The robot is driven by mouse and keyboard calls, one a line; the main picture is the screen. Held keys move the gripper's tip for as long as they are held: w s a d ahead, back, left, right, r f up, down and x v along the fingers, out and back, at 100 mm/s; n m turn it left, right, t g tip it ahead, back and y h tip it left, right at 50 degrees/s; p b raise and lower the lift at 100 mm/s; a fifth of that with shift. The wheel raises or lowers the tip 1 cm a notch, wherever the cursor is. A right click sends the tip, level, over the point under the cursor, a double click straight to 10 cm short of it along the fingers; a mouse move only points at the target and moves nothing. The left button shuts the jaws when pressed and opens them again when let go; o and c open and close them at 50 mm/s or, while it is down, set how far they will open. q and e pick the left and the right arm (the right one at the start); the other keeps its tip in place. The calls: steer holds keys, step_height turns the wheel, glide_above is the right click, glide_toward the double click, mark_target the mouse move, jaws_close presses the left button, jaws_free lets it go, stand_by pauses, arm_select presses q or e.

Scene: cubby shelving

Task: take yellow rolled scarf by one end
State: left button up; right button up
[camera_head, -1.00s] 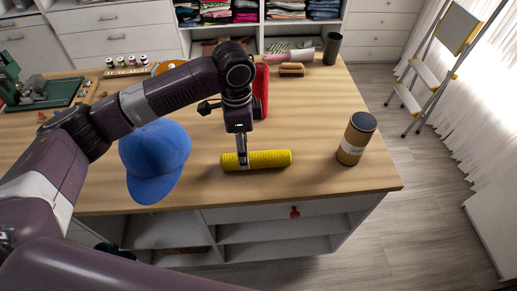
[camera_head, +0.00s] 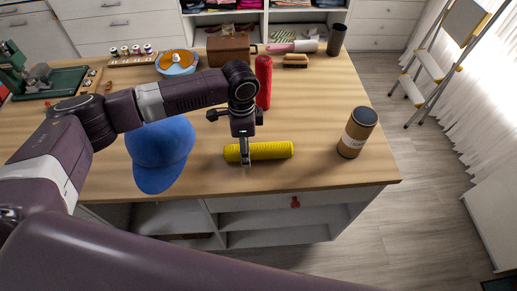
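The yellow rolled scarf (camera_head: 272,150) lies across the wooden table near its front edge, with its long side running left to right. My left gripper (camera_head: 245,155) points down at the scarf's left end, with a finger in front of its near side. The far finger is hidden, so I cannot tell whether the gripper is closed on the scarf. The scarf appears to rest on the tabletop. My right gripper is out of view.
A blue cap (camera_head: 160,153) lies left of the scarf and a red cylinder (camera_head: 263,82) stands behind it. A brown canister (camera_head: 357,132) stands to the right. A brown box (camera_head: 229,49) and brush (camera_head: 295,61) are farther back. The tabletop (camera_head: 315,110) between scarf and canister is clear.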

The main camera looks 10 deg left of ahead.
arm_select(q)
steer(key=shift+c, duration=0.2)
steer(key=c, duration=1.3)
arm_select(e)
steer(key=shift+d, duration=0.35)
arm_select(q)
steer(key=shift+r, duration=0.15)
